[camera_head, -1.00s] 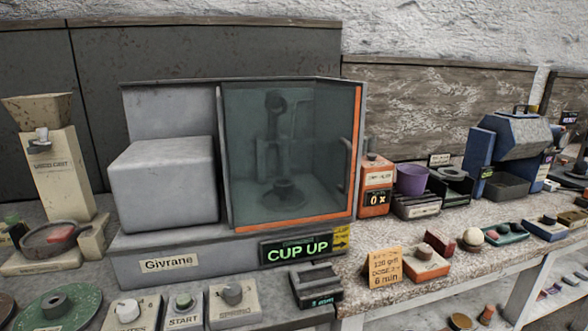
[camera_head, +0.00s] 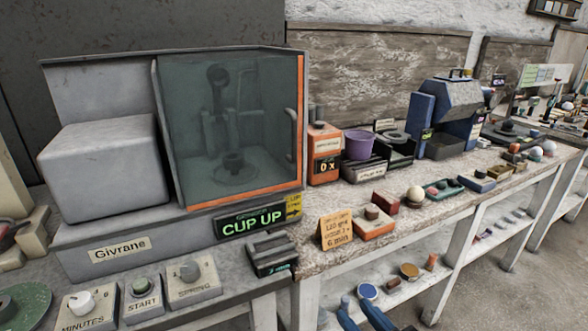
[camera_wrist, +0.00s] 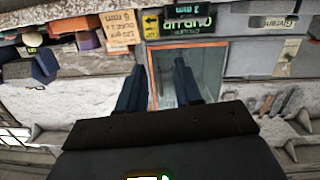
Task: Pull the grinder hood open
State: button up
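The grinder, labelled Givrane (camera_head: 120,250), stands on the left of the bench in the head view. Its clear hood (camera_head: 190,125) has an orange edge and looks closed over a cup-like part (camera_head: 233,163). A grey upright handle (camera_head: 291,130) sits on the hood's right side. The display (camera_head: 252,222) reads CUP UP. My gripper (camera_wrist: 160,85) shows in the wrist view with its two dark blue fingers apart and nothing between them. The hood (camera_wrist: 205,62) appears beyond the fingers, upside down, and the gripper is clear of it. Two blue prongs at the head view's bottom edge may be my fingertips.
An orange counter box (camera_head: 325,152) stands close to the hood's right side. A purple cup (camera_head: 357,145) and a blue machine (camera_head: 447,115) are farther right. An orange card (camera_head: 336,232) and several small blocks line the bench front. Open floor lies at the right.

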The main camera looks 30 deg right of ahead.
jog(key=w+d+r+m+h, duration=0.1)
jog(key=w+r, duration=0.8)
jog(key=w, duration=0.5)
jog(key=m+t+h+p, duration=0.1)
jog(key=m+h, duration=0.1)
send_near(295, 137)
jog(key=a+x, duration=0.1)
jog(key=x, duration=0.2)
jog(key=shift+d+p+x, duration=0.15)
jog(key=shift+p+x, duration=0.1)
jog(key=shift+x, duration=1.05)
jog(key=shift+d+p+x, duration=0.2)
jog(key=shift+x, duration=1.15)
jog(key=shift+d+p+x, duration=0.15)
jog(key=shift+p+x, duration=0.1)
jog(key=shift+x, duration=1.05)
jog(key=shift+s, duration=0.1)
jog(key=shift+c, duration=0.3)
grip_shut()
